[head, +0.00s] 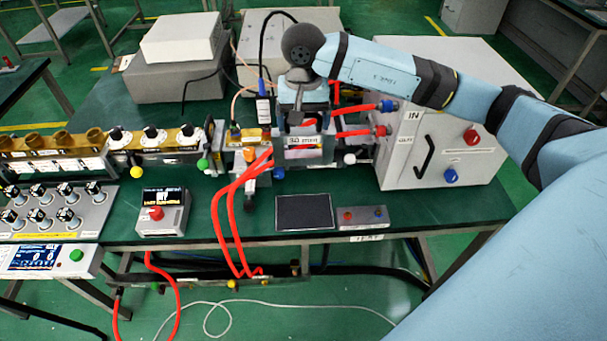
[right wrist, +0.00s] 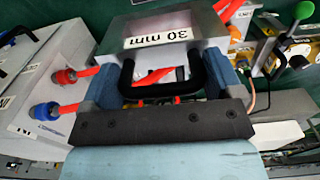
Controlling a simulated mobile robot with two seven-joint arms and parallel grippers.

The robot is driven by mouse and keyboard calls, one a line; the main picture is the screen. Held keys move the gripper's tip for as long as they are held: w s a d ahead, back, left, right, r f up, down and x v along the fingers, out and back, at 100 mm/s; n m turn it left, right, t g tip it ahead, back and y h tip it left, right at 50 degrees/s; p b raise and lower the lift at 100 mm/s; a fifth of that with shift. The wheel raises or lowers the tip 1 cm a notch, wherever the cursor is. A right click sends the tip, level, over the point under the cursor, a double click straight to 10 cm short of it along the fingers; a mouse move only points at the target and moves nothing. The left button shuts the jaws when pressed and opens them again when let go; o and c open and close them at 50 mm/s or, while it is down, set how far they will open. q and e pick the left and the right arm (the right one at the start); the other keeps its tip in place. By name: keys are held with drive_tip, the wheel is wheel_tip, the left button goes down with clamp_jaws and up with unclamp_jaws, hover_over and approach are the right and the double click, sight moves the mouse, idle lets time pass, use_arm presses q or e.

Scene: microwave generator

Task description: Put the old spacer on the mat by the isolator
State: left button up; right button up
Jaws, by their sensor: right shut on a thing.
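The spacer (head: 302,154), with a white label reading 30 mm, is in the middle of the bench in the head view. In the right wrist view the spacer (right wrist: 160,24) has a metal frame and a black handle (right wrist: 160,92). My right gripper (head: 303,119) comes down on it from above. In the right wrist view, my right gripper (right wrist: 158,72) has its blue fingers either side of the handle and is shut on the spacer. Whether the spacer is lifted is unclear. A dark mat (head: 304,212) lies empty in front. My left gripper is out of view.
A large grey cabinet (head: 445,150) marked IN stands right, joined by red hoses (head: 355,133). Red hoses (head: 232,215) also hang left of the mat. A small box with red and blue knobs (head: 362,217) is right of the mat; a display box (head: 162,212) is left.

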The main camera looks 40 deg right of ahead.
sight(303, 162)
wheel_tip(303, 162, down, 11)
drive_tip(key=shift+f+p, duration=0.1)
drive_tip(key=shift+p, duration=0.35)
drive_tip(key=shift+f, duration=2.65)
drive_tip(key=shift+f, duration=0.15)
drive_tip(key=o, duration=1.7)
drive_tip(key=shift+c, duration=0.2)
